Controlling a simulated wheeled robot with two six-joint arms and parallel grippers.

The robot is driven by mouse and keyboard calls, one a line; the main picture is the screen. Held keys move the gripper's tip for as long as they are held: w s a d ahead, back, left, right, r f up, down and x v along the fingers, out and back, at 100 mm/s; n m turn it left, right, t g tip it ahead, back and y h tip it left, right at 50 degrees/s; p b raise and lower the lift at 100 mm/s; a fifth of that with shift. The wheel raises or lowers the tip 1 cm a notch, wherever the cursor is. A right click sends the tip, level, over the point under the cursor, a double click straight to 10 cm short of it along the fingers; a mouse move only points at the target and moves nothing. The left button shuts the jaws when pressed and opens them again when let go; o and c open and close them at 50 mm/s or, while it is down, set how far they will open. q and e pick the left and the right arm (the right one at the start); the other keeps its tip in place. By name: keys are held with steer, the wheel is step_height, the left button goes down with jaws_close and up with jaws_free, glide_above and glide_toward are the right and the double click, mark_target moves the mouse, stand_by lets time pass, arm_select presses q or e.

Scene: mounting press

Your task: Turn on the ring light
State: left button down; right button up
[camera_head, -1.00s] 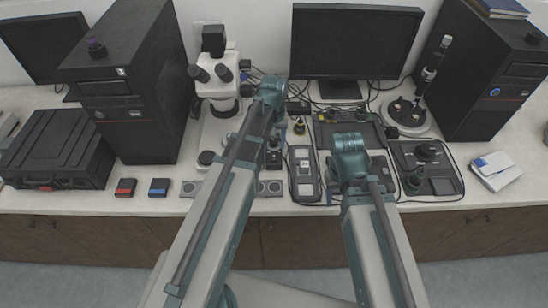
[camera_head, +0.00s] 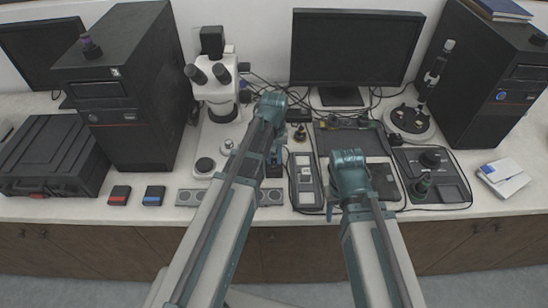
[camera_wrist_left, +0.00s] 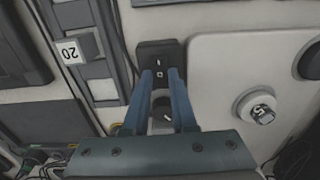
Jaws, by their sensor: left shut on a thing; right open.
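A small black control box (camera_wrist_left: 152,56) with a switch marked I and O lies just ahead of my left gripper (camera_wrist_left: 161,75) in the left wrist view. My left gripper is shut on a dark round knob (camera_wrist_left: 163,116), which shows between its fingers. In the head view my left gripper (camera_head: 272,160) points down beside the microscope's base. The white microscope (camera_head: 217,85) has a dark part under its head, perhaps the ring light (camera_head: 222,112); whether it is lit I cannot tell. My right gripper (camera_head: 331,211) is mostly hidden by its arm and hangs empty near the table's front.
A long grey case (camera_head: 304,182) lies right of my left gripper. A dark tray (camera_head: 343,140) and a black control pad (camera_head: 445,187) lie further right. Cables run behind. Red (camera_head: 119,195) and blue (camera_head: 154,196) boxes lie front left.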

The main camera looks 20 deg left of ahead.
arm_select(q)
steer(key=shift+s, duration=0.1)
steer(key=shift+s+t, duration=0.4)
steer(key=shift+t, duration=0.3)
steer(key=shift+d+t+y+b, duration=0.1)
steer(key=shift+t+y+b, duration=0.3)
steer(key=shift+t, duration=0.3)
steer(key=shift+w, duration=0.1)
steer(key=c, duration=0.7)
jaws_free()
steer(key=shift+r, duration=0.15)
